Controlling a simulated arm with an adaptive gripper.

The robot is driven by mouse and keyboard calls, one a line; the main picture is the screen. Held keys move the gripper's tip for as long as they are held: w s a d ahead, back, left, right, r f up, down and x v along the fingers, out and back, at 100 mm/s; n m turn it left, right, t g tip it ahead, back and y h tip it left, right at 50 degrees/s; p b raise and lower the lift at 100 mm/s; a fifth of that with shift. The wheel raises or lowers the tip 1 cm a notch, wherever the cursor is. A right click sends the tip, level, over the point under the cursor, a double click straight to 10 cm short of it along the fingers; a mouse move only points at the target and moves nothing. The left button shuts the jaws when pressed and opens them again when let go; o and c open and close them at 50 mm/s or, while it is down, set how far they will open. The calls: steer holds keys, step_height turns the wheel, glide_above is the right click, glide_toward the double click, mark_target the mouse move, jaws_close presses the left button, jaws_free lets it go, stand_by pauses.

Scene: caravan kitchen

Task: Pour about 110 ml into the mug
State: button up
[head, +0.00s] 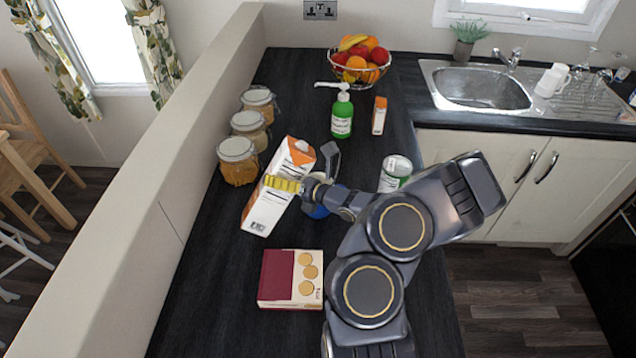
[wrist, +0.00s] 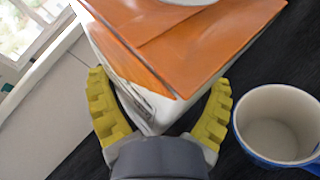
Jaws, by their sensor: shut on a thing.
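A white carton (head: 262,212) with an orange top is held above the counter, its top leaning to the right in the head view. My gripper (head: 285,184) is shut on it, with yellow fingers on its sides. In the wrist view, the carton's orange top (wrist: 165,35) lies between the two fingers of my gripper (wrist: 158,82). The blue mug (head: 317,212) stands on the counter, mostly hidden by my gripper in the head view. The wrist view shows the mug (wrist: 280,125) upright beside the carton, with a pale inside and no clear liquid. No stream shows.
Several glass jars (head: 238,160) line the left wall. A green soap bottle (head: 342,117), small orange box (head: 379,115) and fruit basket (head: 360,68) stand behind. A can (head: 395,172) is right of my gripper. A red-and-cream box (head: 291,279) lies in front.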

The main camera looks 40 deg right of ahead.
mark_target(275, 193)
steer(key=shift+a+f+m+t+y, duration=0.3)
steer(key=shift+f+m+t, duration=0.2)
steer(key=shift+f+m, duration=0.25)
steer(key=shift+a+f+m, duration=0.2)
steer(key=shift+f+m, duration=0.15)
steer(key=shift+f, duration=0.15)
steer(key=shift+a+f+m, duration=0.15)
steer(key=shift+f+m, duration=0.15)
steer(key=shift+f, duration=0.2)
steer(key=m+t, duration=0.2)
steer(key=m, duration=0.1)
steer(key=shift+w+a+y, duration=0.15)
steer(key=shift+a+y, duration=0.15)
steer(key=shift+a, duration=0.1)
steer(key=shift+d+r+m+t, duration=0.25)
steer(key=shift+r+m, duration=0.15)
steer(key=shift+m, duration=0.2)
steer(key=shift+d+r+m+t, duration=0.25)
steer(key=shift+r+m, duration=0.1)
steer(key=shift+m, duration=0.25)
steer(key=shift+r+m+t, duration=0.3)
steer(key=shift+r+m, duration=0.3)
steer(key=shift+m, duration=0.2)
steer(key=shift+r+m+t+h+b, duration=0.35)
steer(key=shift+r+m+h, duration=0.25)
steer(key=shift+m, duration=0.3)
steer(key=shift+a, duration=0.15)
steer(key=shift+a+r+m, duration=0.15)
steer(key=shift+a+m, duration=0.15)
steer(key=shift+a, duration=0.4)
